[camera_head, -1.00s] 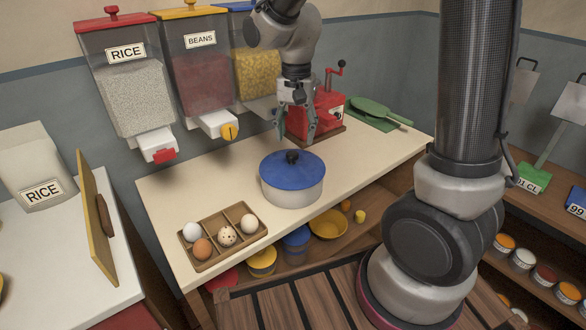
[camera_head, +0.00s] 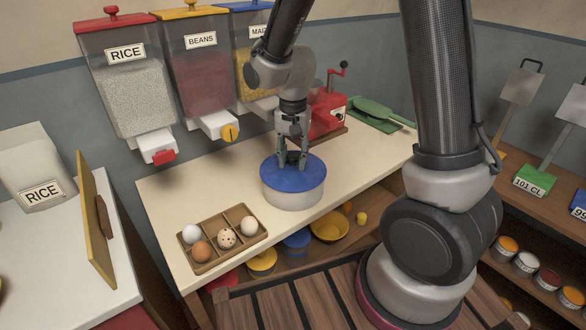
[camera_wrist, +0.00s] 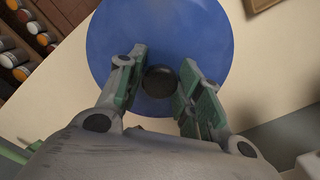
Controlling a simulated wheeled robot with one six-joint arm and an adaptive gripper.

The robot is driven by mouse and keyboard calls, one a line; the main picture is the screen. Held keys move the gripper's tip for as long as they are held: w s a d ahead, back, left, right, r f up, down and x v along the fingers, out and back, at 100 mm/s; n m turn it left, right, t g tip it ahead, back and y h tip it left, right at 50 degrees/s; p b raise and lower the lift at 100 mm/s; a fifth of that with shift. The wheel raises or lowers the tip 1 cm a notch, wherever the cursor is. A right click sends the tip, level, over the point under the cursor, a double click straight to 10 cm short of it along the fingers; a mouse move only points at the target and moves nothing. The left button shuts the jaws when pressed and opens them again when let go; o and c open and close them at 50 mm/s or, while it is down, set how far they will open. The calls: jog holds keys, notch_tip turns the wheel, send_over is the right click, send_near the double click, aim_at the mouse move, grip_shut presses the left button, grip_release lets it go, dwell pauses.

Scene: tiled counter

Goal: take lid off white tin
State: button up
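The white tin (camera_head: 292,197) stands on the cream counter with its blue lid (camera_head: 308,177) on top. The lid's black knob (camera_wrist: 159,81) shows in the wrist view between my fingers. My gripper (camera_head: 291,163) points down over the middle of the lid, with its fingertips around the knob. In the wrist view my gripper (camera_wrist: 156,85) has one finger on each side of the knob. The right finger is close to or touching the knob, and a small gap shows on the left.
An egg tray (camera_head: 215,246) with several eggs sits left of the tin on the counter (camera_head: 185,195). Rice, beans and maize dispensers hang on the wall behind.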

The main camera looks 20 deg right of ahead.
jog(key=c, duration=0.4)
jog(key=shift+r, duration=0.1)
jog(key=shift+c, duration=0.2)
